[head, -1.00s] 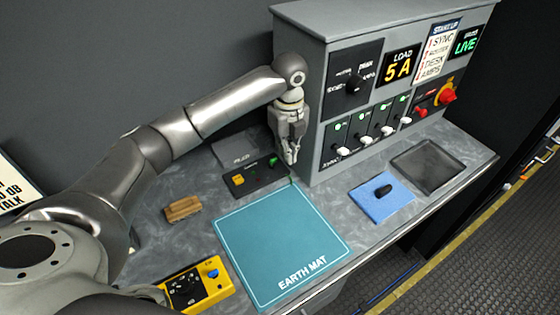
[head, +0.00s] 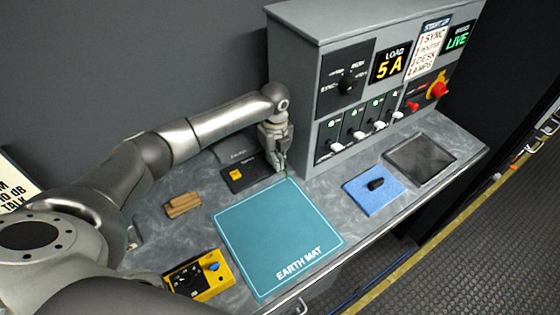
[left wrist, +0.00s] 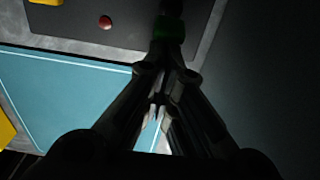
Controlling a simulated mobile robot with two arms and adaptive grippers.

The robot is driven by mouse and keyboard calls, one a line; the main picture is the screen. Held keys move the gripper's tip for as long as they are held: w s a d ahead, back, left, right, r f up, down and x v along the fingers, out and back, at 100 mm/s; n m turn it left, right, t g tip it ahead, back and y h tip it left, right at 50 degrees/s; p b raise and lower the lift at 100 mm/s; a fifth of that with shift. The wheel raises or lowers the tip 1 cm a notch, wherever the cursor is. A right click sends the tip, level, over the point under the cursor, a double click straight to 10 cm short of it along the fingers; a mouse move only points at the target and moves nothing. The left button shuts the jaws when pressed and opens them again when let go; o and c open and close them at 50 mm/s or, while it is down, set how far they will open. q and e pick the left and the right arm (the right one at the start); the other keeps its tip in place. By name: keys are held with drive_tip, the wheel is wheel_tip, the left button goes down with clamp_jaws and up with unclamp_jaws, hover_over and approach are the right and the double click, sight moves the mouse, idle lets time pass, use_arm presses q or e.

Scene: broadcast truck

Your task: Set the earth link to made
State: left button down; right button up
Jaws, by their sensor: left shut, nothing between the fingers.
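The black panel (head: 240,181) lies on the bench behind the teal earth mat, with a yellow block (head: 237,174) at its left end. In the left wrist view the panel (left wrist: 130,14) shows a red button (left wrist: 105,22) and a green part (left wrist: 169,28) with a dark top; I cannot tell for sure that this is the earth link, or its setting. My left gripper (head: 281,168) is shut and empty, low at the panel's right end. In the left wrist view its fingers (left wrist: 167,66) are right at the green part; contact is unclear. My right gripper is not in view.
The earth mat (head: 278,238) lies in front. The grey console (head: 300,75) with switches stands close to the right of my gripper. A wooden block (head: 182,205), a yellow meter (head: 205,272), a blue cloth (head: 372,195) and a dark tray (head: 420,160) are on the bench.

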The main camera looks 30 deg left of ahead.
use_arm(q)
drive_tip(key=shift+w+a+r, duration=0.1)
idle(0.4)
drive_tip(key=shift+w+a+r+g+h, duration=0.15)
drive_tip(key=shift+a+r+g+h, duration=0.1)
drive_tip(key=shift+g+h, duration=0.25)
drive_tip(key=shift+a, duration=0.1)
drive_tip(key=shift+w+a+r, duration=0.4)
drive_tip(key=shift+a, duration=0.15)
drive_tip(key=shift+r+p, duration=0.75)
drive_tip(key=shift+r, duration=0.1)
